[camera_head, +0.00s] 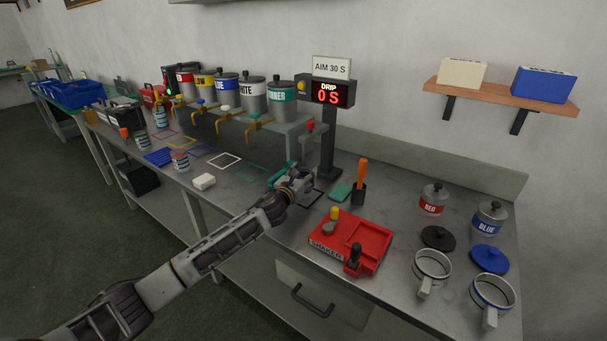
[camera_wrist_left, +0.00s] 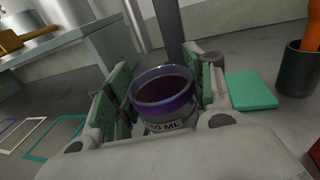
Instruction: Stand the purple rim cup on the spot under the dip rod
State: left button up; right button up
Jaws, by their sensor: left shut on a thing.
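The purple rim cup (camera_wrist_left: 163,100) is upright between the two green-padded fingers of my left gripper (camera_wrist_left: 160,98) in the left wrist view. Its rim is purple, the inside looks dark, and the label reads "50 ML" in part. In the head view my left gripper (camera_head: 291,182) is shut on it, and the gripper hides the cup. A dark square outline (camera_head: 314,198) lies just right of the gripper, partly covered. I cannot tell whether the cup touches the bench.
A green pad (camera_head: 341,192) and a dark holder with an orange handle (camera_head: 359,190) stand right of the post. The red shaker (camera_head: 350,242) is in front. Paint canisters (camera_head: 226,90) line a raised shelf at left. A white block (camera_head: 204,182) lies left.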

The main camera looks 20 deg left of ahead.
pick_arm(q)
jog(key=o, duration=1.5)
jog(key=shift+s, duration=0.1)
jog(key=shift+s+a+r+p, duration=0.1)
jog(key=shift+s+a+p, duration=0.15)
jog(key=shift+s+p, duration=0.65)
jog(key=shift+s+a+r+p, duration=0.1)
jog(key=shift+s+a+p, duration=0.1)
jog(key=shift+s, duration=1.3)
jog(key=shift+s+a+p, duration=0.2)
jog(key=shift+s+p, duration=0.2)
jog(key=shift+s, duration=1.05)
